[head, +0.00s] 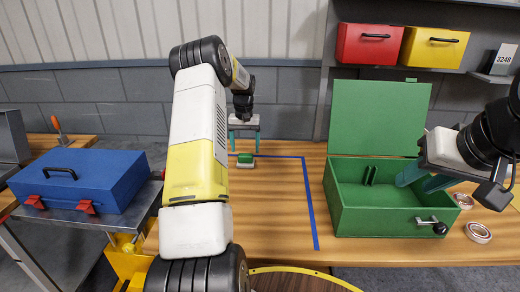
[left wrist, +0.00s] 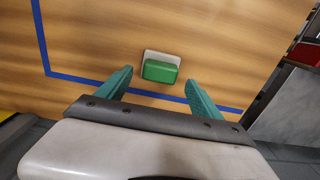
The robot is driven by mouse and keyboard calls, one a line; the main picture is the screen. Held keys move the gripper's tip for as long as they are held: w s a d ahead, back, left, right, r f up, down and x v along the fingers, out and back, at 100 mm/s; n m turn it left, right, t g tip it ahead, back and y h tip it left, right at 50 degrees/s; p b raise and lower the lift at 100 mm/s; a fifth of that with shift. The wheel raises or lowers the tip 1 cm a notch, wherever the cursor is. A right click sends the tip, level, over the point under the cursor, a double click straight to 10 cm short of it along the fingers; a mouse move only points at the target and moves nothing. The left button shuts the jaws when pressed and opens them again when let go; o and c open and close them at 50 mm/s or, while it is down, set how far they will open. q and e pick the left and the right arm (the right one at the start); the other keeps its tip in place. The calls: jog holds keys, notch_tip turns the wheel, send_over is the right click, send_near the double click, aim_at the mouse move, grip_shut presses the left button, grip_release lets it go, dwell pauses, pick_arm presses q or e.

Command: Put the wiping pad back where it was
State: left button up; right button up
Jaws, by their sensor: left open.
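The wiping pad (head: 245,160) is a small green block with a pale underside. It lies on the wooden table inside the blue tape lines. My left gripper (head: 244,137) is open and empty, above the pad in the head view. In the left wrist view the pad (left wrist: 160,71) shows between and just beyond the open fingertips (left wrist: 159,77), with nothing gripped. My right gripper (head: 420,181) has its two teal fingers apart at the right side of the open green box (head: 385,222); I see nothing between them.
Blue tape (head: 310,205) marks an area on the table. The green box stands right of it, lid raised. A blue toolbox (head: 78,182) stands on a cart at left. Red (head: 368,45) and yellow (head: 433,49) bins sit on a shelf.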

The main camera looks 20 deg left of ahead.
pick_arm(q)
notch_tip(320, 180, up, 7)
notch_tip(320, 180, up, 10)
jog(key=t, duration=0.1)
send_over(245, 155)
jog(key=s+d, duration=0.5)
jog(key=s+d+r+m+t, duration=0.2)
jog(key=s+d+r, duration=0.5)
jog(key=s, duration=0.3)
jog(key=s+d+f+t+h, duration=0.1)
jog(key=s+d, duration=0.2)
jog(key=s, duration=0.7)
jog(key=s+d+f+m+t+h, duration=0.1)
jog(key=s+d, duration=0.3)
jog(key=s, duration=0.7)
jog(key=shift+s+d+t, duration=0.2)
jog(key=shift+t, duration=0.4)
